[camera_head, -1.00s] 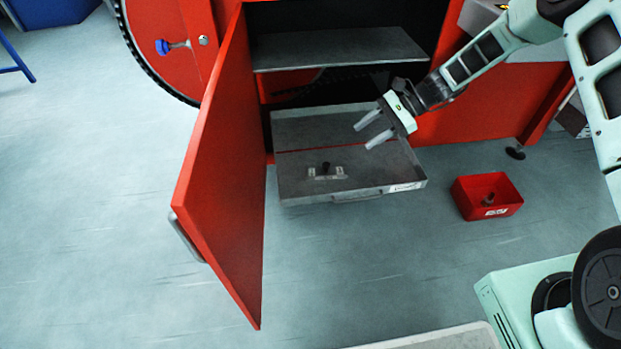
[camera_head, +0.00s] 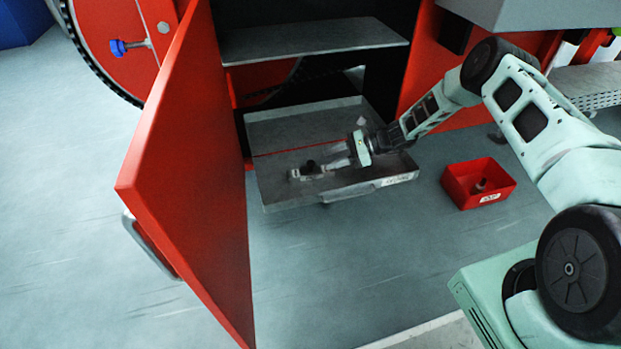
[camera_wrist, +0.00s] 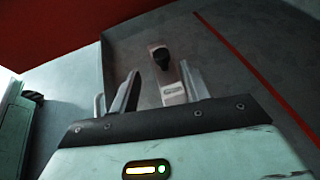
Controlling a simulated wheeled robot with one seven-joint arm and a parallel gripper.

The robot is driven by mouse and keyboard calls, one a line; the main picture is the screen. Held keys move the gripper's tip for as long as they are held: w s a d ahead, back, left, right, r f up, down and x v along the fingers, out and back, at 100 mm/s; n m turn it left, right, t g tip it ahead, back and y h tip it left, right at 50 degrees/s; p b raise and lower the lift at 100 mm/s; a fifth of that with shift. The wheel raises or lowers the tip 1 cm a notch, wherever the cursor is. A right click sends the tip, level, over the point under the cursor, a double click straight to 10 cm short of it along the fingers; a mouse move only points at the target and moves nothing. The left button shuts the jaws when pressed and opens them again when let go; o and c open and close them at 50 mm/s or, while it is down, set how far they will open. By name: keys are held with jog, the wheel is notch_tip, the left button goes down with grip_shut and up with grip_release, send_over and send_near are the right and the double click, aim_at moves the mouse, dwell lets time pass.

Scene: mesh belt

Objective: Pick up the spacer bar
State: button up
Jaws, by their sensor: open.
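The spacer bar (camera_head: 297,174) is a small light grey bar with a black knob, lying in the open grey drawer tray (camera_head: 280,199). In the wrist view the bar (camera_wrist: 172,92) shows between my two fingers, its knob pointing away from me. My gripper (camera_head: 336,157) is open, low over the tray, with its fingers reaching left toward the bar's right end. In the wrist view my gripper (camera_wrist: 158,82) has one finger on each side of the bar's near part. I cannot tell whether either finger touches it.
A red cabinet door (camera_head: 190,170) stands open left of the tray. A grey shelf (camera_head: 310,40) hangs above the tray. A red bin (camera_head: 478,184) with a small part in it sits on the floor to the right. Open floor lies in front.

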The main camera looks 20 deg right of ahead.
aim_at(311, 162)
jog(key=shift+b+x, duration=0.3)
jog(key=shift+x, duration=0.85)
jog(key=b+x, duration=0.1)
jog(key=x, duration=0.1)
jog(key=b+x, duration=0.2)
jog(key=shift+w+f+b, duration=0.1)
jog(key=shift+f+b, duration=0.2)
jog(key=shift+f, duration=0.05)
jog(key=shift+w+a, duration=0.15)
jog(key=shift+a, duration=0.3)
jog(key=shift+r, duration=0.1)
grip_shut()
